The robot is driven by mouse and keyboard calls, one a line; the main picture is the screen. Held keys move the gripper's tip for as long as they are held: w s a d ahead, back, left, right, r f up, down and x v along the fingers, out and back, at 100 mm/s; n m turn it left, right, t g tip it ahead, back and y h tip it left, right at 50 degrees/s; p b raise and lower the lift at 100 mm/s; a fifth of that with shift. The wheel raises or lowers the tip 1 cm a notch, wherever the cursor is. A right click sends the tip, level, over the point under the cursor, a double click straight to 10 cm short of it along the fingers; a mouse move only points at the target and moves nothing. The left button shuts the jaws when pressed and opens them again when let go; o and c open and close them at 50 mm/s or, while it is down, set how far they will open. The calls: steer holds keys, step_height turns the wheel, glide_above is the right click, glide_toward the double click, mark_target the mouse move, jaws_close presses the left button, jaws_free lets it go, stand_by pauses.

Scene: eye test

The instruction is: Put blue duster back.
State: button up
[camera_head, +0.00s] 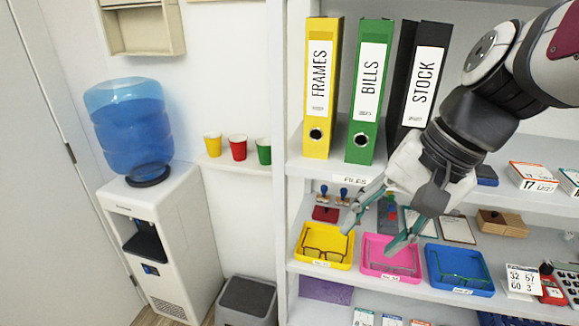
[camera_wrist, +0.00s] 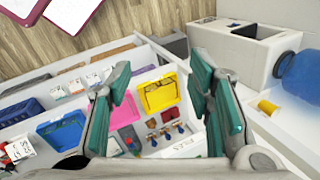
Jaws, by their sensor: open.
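A small dark blue block (camera_head: 486,175), possibly the blue duster, lies on the binder shelf just right of my wrist, partly hidden by it; I cannot tell for sure that it is the duster. My gripper (camera_head: 370,238) is open and empty, pointing down in front of the yellow and pink trays. Its two teal fingers stand wide apart in the wrist view (camera_wrist: 165,90), with nothing between them.
The yellow tray (camera_head: 298,258), pink tray (camera_head: 367,268) and blue tray (camera_head: 431,281) hold glasses. Yellow (camera_head: 335,85), green (camera_head: 384,90) and black (camera_head: 440,60) binders stand above. Stamps (camera_head: 323,196) sit behind the trays. A water dispenser (camera_head: 190,240) and grey bin (camera_head: 246,308) stand left.

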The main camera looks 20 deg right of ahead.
steer(key=n+t+h, duration=0.1)
steer(key=n, duration=0.2)
steer(key=s+a+r+n+t+h, duration=0.1)
steer(key=n, duration=0.2)
steer(key=a+r+n+h, duration=0.1)
steer(key=n, duration=0.1)
steer(key=shift+s+r+n+t, duration=0.25)
steer(key=shift+s+n+t, duration=0.05)
steer(key=shift+n+t, duration=0.1)
stand_by(0.6)
